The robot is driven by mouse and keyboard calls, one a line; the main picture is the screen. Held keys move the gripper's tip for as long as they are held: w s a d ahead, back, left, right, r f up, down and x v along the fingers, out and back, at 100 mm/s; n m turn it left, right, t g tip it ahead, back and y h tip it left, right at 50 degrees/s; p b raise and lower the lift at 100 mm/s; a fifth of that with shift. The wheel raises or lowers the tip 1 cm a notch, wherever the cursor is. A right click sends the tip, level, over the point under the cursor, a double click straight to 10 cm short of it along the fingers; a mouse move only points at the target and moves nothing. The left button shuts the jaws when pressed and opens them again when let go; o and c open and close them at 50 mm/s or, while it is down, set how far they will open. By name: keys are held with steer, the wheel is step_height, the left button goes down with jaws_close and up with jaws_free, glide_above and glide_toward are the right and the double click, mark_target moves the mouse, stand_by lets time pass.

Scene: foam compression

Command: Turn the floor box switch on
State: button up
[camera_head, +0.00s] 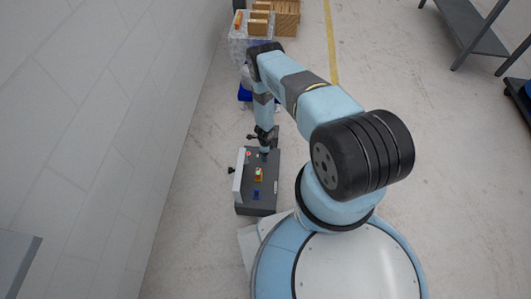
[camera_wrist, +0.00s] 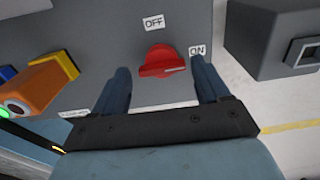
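The grey floor box (camera_head: 261,208) stands on the floor beside the wall in the head view. In the wrist view its grey panel (camera_wrist: 85,25) carries a red rotary switch (camera_wrist: 158,60). An OFF label (camera_wrist: 153,22) is above the switch and an ON label (camera_wrist: 197,50) is at its right. The knob's ridge lies roughly level, its white mark at the right end, a little below ON. My gripper (camera_wrist: 160,72) is open, one finger on each side of the knob, with visible gaps. I cannot tell how deep the fingertips reach. In the head view my gripper is over the box's far end.
An orange part with a green light (camera_wrist: 38,88) and a blue part (camera_wrist: 8,73) are left of the switch. Another grey box shape (camera_wrist: 285,45) is at right.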

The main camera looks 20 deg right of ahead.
steer(key=shift+o, duration=0.4)
steer(key=shift+w, duration=0.1)
steer(key=shift+r, duration=0.1)
steer(key=shift+w+r, duration=0.1)
steer(key=shift+r, duration=0.1)
step_height(320, 180, up, 13)
stand_by(0.6)
